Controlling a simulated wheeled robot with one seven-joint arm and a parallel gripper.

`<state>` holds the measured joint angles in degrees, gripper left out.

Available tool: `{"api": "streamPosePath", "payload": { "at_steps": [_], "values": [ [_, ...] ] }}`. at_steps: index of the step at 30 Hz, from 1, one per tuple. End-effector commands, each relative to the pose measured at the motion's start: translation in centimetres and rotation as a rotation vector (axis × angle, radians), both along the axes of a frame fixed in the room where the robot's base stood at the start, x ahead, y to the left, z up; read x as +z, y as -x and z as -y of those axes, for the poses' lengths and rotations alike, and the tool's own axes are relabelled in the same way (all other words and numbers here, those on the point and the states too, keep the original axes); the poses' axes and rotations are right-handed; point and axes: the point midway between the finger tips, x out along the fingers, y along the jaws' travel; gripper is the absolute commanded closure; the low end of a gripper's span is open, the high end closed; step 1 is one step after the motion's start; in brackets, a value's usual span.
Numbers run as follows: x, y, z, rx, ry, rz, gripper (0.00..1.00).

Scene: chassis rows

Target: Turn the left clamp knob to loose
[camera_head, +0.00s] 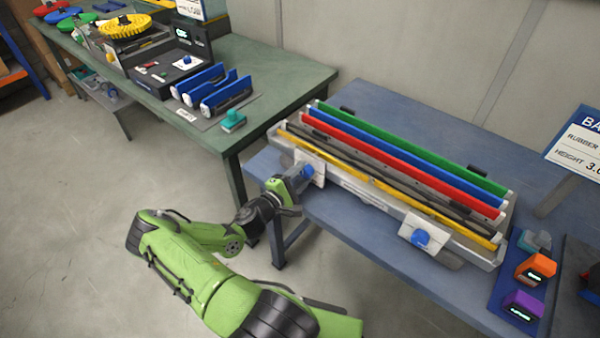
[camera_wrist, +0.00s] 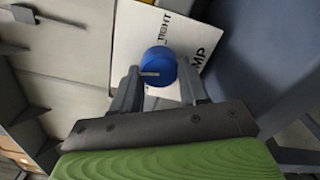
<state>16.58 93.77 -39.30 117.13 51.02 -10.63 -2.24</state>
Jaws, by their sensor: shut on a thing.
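The left clamp knob (camera_head: 308,171) is a blue knob on a white plate (camera_head: 318,180) at the left front of the long clamp fixture. In the wrist view the knob (camera_wrist: 158,64) sits between the two fingers of my gripper (camera_wrist: 160,82), which is shut on it. A short pale mark on the knob points to the left in that view. The plate (camera_wrist: 130,38) reads "TIGHT" above the knob, with "MP" at its right; other lettering is hidden. My gripper (camera_head: 297,182) hides part of the knob in the head view.
The fixture holds green, blue, red and yellow strips (camera_head: 400,135) on a blue table (camera_head: 375,105). A right blue knob (camera_head: 421,237) is on its own plate. Orange (camera_head: 535,268) and purple (camera_head: 523,304) devices stand at right. A green table (camera_head: 270,75) is behind left.

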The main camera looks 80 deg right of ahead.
Motion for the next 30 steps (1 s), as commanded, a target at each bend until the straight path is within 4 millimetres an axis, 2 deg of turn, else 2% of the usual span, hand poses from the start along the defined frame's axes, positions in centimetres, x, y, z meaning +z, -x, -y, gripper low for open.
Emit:
{"api": "streamPosePath", "payload": {
  "at_steps": [30],
  "values": [
    [-0.27, 0.24, -0.17, 0.003, -0.384, -0.879, 0.87]
  ]
}}
